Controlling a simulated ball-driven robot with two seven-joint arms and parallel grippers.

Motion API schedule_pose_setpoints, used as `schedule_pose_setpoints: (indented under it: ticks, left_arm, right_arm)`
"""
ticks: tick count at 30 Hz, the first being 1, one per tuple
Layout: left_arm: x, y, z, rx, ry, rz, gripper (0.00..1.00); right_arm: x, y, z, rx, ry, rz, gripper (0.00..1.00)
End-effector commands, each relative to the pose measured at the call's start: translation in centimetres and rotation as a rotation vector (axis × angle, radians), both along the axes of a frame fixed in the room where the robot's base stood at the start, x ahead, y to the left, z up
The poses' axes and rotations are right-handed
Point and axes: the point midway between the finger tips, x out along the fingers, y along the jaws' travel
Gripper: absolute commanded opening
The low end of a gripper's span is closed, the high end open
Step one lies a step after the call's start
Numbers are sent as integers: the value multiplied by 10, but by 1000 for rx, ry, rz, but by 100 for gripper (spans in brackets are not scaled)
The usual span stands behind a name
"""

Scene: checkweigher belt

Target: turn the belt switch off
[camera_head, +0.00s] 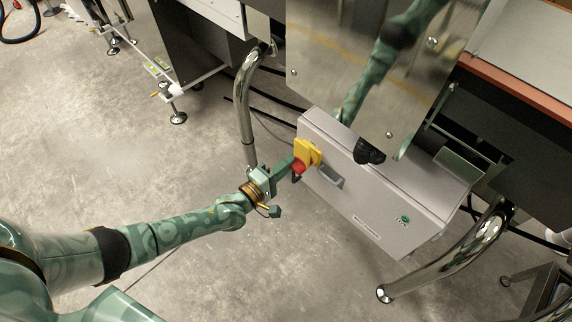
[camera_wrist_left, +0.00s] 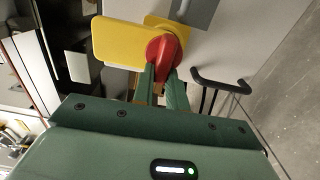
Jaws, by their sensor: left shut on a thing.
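The belt switch is a red rotary knob (camera_head: 298,167) on a yellow plate (camera_head: 307,152), on the left end of the front of a grey control box. My left gripper (camera_head: 294,168) is at the knob, with its fingers shut on it. In the left wrist view the red knob (camera_wrist_left: 163,52) sits between the tips of my two green fingers (camera_wrist_left: 163,75), with the yellow plate (camera_wrist_left: 120,40) behind it. The knob's exact setting is hard to read. My right gripper is not in view.
The grey box (camera_head: 350,190) carries a green button (camera_head: 404,219) and a grey handle (camera_head: 330,177). A shiny metal panel (camera_head: 350,70) hangs above it. A chrome leg (camera_head: 243,100) stands left of the box, another (camera_head: 450,262) at right. Open concrete floor lies in front.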

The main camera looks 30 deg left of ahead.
Motion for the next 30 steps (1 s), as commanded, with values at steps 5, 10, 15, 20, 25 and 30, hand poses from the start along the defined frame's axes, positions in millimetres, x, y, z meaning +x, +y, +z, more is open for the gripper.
schedule_pose_setpoints:
  ticks: [5,10,15,20,25,30]
  left_arm:
    - [-1,1,-2,-6,7,2,0]
    - [-1,1,-2,-6,7,2,0]
    - [-1,1,-2,-6,6,2,36]
    - [0,1,-1,-6,4,1,36]
    - [0,0,-1,-6,3,1,36]
    - [-5,2,0,-5,4,0,36]
  right_arm:
    - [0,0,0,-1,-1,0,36]
    - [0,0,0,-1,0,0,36]
    - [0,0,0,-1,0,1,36]
    - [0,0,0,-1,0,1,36]
    - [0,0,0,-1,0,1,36]
    - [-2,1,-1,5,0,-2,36]
